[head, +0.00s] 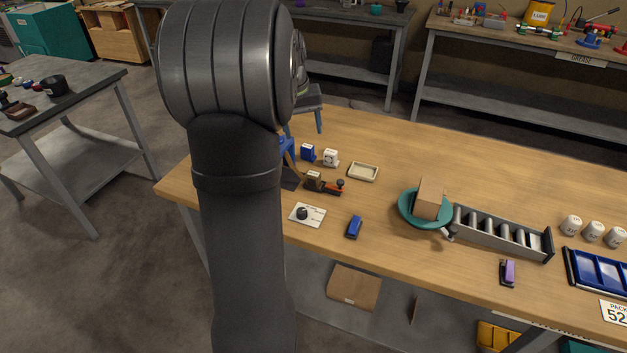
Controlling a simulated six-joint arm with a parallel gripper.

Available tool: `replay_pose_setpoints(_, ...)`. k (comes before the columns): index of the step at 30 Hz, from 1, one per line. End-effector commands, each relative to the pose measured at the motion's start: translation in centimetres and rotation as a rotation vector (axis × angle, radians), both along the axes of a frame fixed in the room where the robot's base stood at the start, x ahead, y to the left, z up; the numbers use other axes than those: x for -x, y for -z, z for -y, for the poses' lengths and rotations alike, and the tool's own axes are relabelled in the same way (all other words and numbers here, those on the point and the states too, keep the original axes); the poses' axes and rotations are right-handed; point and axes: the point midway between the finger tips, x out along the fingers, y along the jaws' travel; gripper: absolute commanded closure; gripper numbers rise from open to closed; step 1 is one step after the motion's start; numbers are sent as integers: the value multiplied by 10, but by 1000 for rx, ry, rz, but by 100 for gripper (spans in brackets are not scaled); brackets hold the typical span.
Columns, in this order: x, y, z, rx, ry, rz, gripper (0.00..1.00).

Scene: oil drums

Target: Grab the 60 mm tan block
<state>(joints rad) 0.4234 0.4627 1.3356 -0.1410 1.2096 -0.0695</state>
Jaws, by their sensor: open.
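The tan block (429,198) rests in a round teal dish (408,217) on the wooden table, right of the picture's middle. The block rises above the dish rim and looks slightly tilted. Its lower part is hidden by the dish. My gripper does not show; my thick dark arm fills the left-centre of the head view, well left of the block, and hides part of the table's left end.
A blue stapler (354,227), a white dial plate (307,215) and a shallow cream tray (363,172) lie to the left. White labelled cups (571,226) and a blue tray (599,272) are further right. The table behind the dish is clear.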

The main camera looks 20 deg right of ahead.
Motion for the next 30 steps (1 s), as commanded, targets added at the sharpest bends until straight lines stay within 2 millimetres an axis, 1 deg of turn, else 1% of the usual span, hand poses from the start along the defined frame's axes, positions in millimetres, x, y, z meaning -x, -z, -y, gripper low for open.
replay_pose_setpoints(1, 0, 3, 9, -29, 108, 19, 38)
replay_pose_setpoints(3, -1, 6, 17, -65, 239, 43, 38)
replay_pose_setpoints(6, -1, 9, 24, -102, 373, 63, 38)
replay_pose_setpoints(9, -1, 11, 28, -122, 444, 74, 38)
replay_pose_setpoints(11, -2, 15, 29, -127, 463, 76, 38)
replay_pose_setpoints(14, -3, 29, 30, -128, 468, 73, 38)
replay_pose_setpoints(24, -9, 102, 36, -128, 465, 73, 38)
replay_pose_setpoints(27, -10, 118, 37, -128, 465, 73, 38)
replay_pose_setpoints(30, -12, 128, 38, -127, 464, 75, 38)
